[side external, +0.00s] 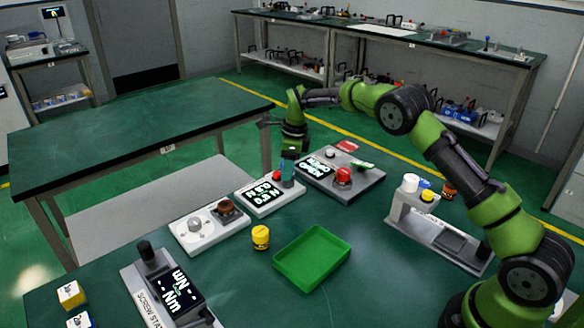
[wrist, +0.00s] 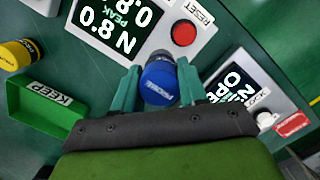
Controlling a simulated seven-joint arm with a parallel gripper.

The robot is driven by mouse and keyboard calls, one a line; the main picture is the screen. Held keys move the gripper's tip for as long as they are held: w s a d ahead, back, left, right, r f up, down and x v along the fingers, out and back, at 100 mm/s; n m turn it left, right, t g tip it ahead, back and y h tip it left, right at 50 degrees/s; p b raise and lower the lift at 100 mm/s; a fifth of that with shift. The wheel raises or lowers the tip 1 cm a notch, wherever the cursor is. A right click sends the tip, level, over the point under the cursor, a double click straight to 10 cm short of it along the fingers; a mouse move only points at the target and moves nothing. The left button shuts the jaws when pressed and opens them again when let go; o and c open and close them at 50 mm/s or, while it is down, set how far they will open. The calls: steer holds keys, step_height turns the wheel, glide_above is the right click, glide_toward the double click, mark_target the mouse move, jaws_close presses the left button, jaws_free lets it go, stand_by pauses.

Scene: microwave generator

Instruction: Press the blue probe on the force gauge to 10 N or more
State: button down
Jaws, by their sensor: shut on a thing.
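The blue probe (wrist: 160,84), a short cylinder with a dark tip, is gripped between the two teal fingers of my gripper (wrist: 160,76). In the side external view my gripper (side external: 288,168) points down at the right end of the force gauge (side external: 254,207). The gauge is a white box with a black display, and in the wrist view its panel (wrist: 160,37) carries a red RESET button (wrist: 183,33). The contact under the probe's tip is hidden.
A grey panel (side external: 368,187) with a display and red button stands close on the right. A white knob box (side external: 187,240) is on the left. A green KEEP tray (side external: 312,283) and a yellow cylinder (side external: 260,237) stand in front. A stand (side external: 420,226) is at the right.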

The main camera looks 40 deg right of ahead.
steer(key=shift+f, duration=0.45)
stand_by(1.1)
steer(key=shift+r, duration=3.65)
steer(key=shift+s+d+f+n, duration=0.1)
steer(key=shift+f+n, duration=0.05)
steer(key=shift+n, duration=0.85)
steer(key=s+a+r+n+g, duration=0.1)
steer(key=s+a+r+n, duration=0.1)
steer(key=s+n, duration=0.9)
steer(key=s+a+r+n+g+h, duration=0.1)
steer(key=s+r+n, duration=0.4)
steer(key=s+n, duration=0.6)
steer(key=shift+a+n+g, duration=0.35)
steer(key=shift+n+g, duration=0.15)
steer(key=shift+n, duration=0.9)
